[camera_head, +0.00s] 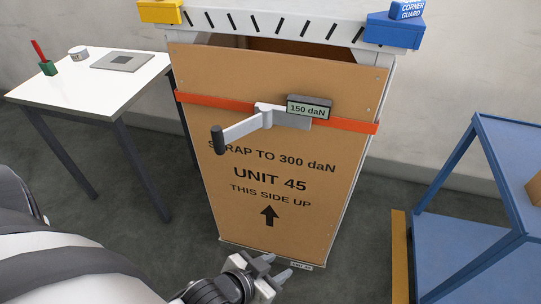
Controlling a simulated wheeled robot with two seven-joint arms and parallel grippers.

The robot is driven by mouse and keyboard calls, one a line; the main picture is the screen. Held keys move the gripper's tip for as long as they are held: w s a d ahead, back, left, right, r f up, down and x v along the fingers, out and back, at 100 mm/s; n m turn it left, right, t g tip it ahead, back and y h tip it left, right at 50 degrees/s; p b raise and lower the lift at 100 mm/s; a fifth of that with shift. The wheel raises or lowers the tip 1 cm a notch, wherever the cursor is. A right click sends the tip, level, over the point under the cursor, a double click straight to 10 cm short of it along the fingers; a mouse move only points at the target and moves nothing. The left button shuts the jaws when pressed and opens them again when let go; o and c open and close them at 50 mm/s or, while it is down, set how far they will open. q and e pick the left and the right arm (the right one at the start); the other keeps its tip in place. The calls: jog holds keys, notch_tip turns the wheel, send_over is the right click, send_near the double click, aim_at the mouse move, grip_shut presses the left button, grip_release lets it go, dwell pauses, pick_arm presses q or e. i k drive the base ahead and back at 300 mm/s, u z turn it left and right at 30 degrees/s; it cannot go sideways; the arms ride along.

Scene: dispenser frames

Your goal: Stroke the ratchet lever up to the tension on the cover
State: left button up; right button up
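A tan cover panel (270,225) reads "STRAP TO 300 daN", the first word partly hidden, then "UNIT 45" and "THIS SIDE UP" with an up arrow. An orange strap (345,124) runs across it. The ratchet (266,108) sits mid-strap, with a display (309,108) reading "150 daN". Its grey lever (243,128) sticks out toward the lower left and ends in a black grip (217,139). My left gripper (279,265) is low, by the panel's bottom edge, well below the lever. Its two fingers are apart with nothing between them. My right gripper is out of view.
A white table (90,85) at left holds a green cup, a small round tin and a grey plate. A blue cart (470,245) stands at right. Yellow (160,11) and blue (392,31) corner guards sit on the unit's top corners. Space before the lever looks clear.

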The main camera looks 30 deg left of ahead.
aim_at(221, 138)
jog(key=k, duration=1.1)
jog(key=u, duration=0.95)
jog(key=i, duration=1.15)
jog(key=z, duration=0.4)
